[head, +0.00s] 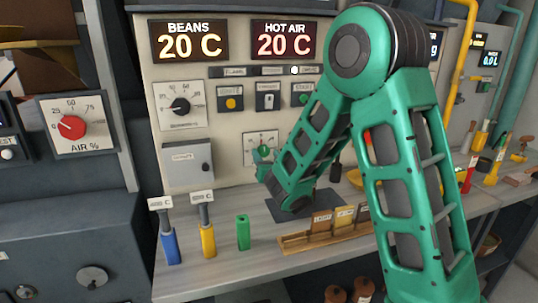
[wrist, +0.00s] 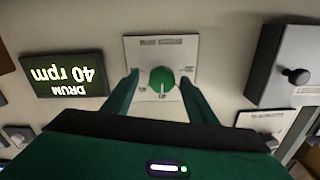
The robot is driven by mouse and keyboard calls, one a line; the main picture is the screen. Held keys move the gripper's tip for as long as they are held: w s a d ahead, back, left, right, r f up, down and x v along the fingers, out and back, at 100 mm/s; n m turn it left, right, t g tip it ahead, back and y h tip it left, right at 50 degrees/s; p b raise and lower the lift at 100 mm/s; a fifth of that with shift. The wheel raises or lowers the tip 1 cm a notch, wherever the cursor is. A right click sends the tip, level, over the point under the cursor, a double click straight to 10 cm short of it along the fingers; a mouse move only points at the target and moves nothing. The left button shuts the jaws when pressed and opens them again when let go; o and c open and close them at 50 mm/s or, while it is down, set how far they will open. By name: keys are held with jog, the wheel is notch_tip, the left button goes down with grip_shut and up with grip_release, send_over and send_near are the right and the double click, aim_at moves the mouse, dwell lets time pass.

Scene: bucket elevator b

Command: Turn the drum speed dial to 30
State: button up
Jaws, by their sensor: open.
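The drum speed dial (wrist: 161,80) is a green round knob on a pale square plate in the wrist view, which appears upside down. A short white mark shows on the knob's lower part in that picture. My gripper (wrist: 159,76) is open, with one finger on each side of the knob; I cannot tell whether either touches it. Beside the plate, the drum display (wrist: 64,75) reads 40 rpm. In the head view, the dial's plate (head: 262,139) is on the panel at the end of my arm, which partly covers it.
Above the dial, displays for beans (head: 188,40) and hot air (head: 283,40) read 20 C. A black dial (head: 180,105) and a grey box (head: 188,164) are on the panel's left. The counter below holds a blue holder (head: 170,246), a yellow holder (head: 208,240) and a wooden rack (head: 325,238).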

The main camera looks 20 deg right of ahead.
jog(key=shift+w+a, duration=0.1)
jog(key=shift+w, duration=0.2)
jog(key=c, duration=1.1)
jog(key=shift+o, duration=0.3)
